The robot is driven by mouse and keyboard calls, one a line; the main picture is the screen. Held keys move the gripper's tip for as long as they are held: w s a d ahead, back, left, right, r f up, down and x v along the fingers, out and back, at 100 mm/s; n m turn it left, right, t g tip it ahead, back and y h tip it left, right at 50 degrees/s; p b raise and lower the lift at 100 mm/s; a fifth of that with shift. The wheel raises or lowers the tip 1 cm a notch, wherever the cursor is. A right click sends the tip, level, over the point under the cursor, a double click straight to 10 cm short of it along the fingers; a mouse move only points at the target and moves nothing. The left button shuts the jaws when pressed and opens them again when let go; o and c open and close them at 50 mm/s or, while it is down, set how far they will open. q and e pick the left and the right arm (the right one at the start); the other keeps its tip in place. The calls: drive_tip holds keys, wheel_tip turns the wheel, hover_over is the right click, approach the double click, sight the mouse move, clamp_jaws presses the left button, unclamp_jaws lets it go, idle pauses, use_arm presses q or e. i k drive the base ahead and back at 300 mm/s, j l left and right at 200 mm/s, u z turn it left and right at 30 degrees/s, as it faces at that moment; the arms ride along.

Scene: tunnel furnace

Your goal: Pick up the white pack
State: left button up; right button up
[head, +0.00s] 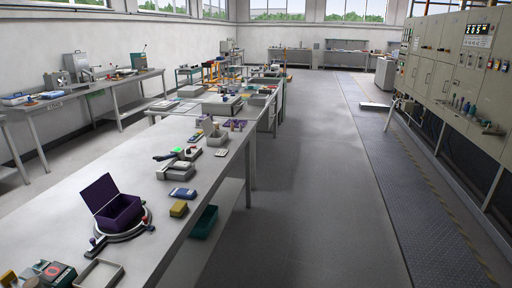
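I cannot tell for sure which object is the white pack. A small flat white item (221,153) lies on the long grey bench near its right edge, beyond the blue and yellow blocks. A flat white object (375,106) also lies on the floor walkway at the foot of the control cabinets. Both are too small to make out in detail. Neither of my grippers is in view.
The long bench (100,180) runs along the left, holding an open purple box (118,212) on a round stand, a blue-and-white item (182,193), a yellow block (179,209) and a pale tray (98,275). Control cabinets (450,70) line the right. The middle floor (310,200) is clear.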

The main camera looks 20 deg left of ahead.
sight(178, 165)
drive_tip(key=i+l, duration=0.15)
drive_tip(key=i, duration=0.7)
drive_tip(key=i+l+z, duration=0.1)
drive_tip(key=i, duration=0.75)
drive_tip(key=i+u, duration=0.5)
drive_tip(key=i+l+u, duration=0.25)
drive_tip(key=u, duration=0.25)
drive_tip(key=i+l+u, duration=0.35)
drive_tip(key=u, duration=0.15)
drive_tip(key=i+l+u, duration=0.25)
drive_tip(key=l+u, duration=0.25)
